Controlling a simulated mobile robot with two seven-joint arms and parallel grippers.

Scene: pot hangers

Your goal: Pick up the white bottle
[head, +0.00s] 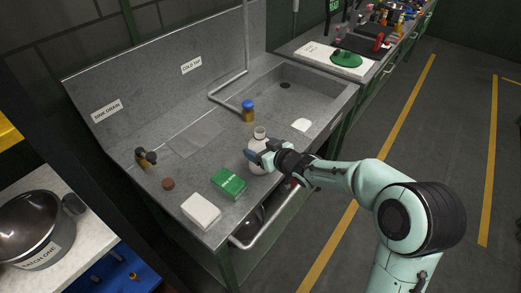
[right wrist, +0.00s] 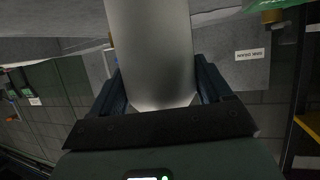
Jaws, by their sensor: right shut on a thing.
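The white bottle (head: 259,155) stands upright, or nearly so, at the front edge of the grey sink counter (head: 205,165) in the head view. My right gripper (head: 261,154) reaches it from the right and is shut around its body. In the right wrist view the bottle (right wrist: 150,50) fills the space between the two dark fingers (right wrist: 152,95). Whether its base touches the counter is hard to tell, since the gripper hides part of it. My left gripper is not in view.
A brown cap (head: 168,184) and a dark tap (head: 146,157) are farther left. The floor at right is clear.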

